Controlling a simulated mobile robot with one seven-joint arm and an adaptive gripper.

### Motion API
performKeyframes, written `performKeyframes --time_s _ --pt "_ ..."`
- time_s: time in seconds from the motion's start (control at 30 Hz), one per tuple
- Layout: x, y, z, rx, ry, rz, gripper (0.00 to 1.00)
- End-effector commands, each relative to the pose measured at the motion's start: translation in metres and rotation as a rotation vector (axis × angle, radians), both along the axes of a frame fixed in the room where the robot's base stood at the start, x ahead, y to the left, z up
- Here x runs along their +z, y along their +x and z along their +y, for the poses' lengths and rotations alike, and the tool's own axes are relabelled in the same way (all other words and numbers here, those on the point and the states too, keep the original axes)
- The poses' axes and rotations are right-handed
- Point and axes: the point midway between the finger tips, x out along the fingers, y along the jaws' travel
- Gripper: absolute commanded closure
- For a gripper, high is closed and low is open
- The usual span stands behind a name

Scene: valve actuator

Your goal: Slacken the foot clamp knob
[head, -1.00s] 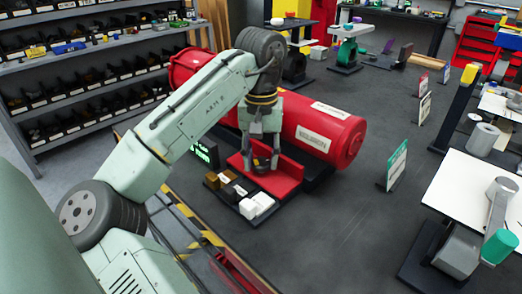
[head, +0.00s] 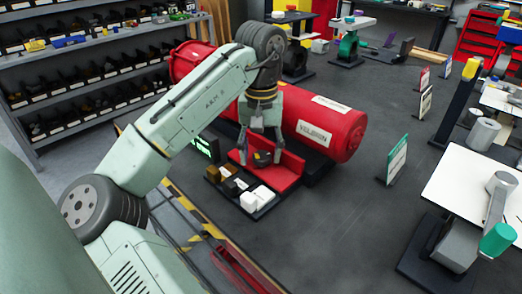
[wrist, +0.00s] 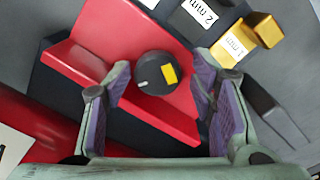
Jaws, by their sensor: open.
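The round black foot clamp knob (head: 262,158) sits on the red bracket (head: 285,172), a wedge-like part in front of the red cylinder. In the wrist view the knob (wrist: 155,73) shows a yellow patch and a small pale mark on its face. My gripper (head: 261,156) points down over the bracket with its fingers spread wide. In the wrist view the purple-padded fingers of my gripper (wrist: 162,75) stand on either side of the knob, apart from it. I cannot tell how far the fingertips are above it.
The large red cylinder (head: 325,125) lies just behind the bracket. Labelled gold (wrist: 233,45), black (wrist: 204,15) and white (head: 263,194) blocks stand close by.

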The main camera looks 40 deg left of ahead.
Motion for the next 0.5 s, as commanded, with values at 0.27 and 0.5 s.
performKeyframes --time_s 0.27,0.5 --pt "0.015 0.003 0.0 0.0 0.003 -0.01 0.43" --pt "0.052 0.001 0.0 0.001 0.004 -0.006 0.43"
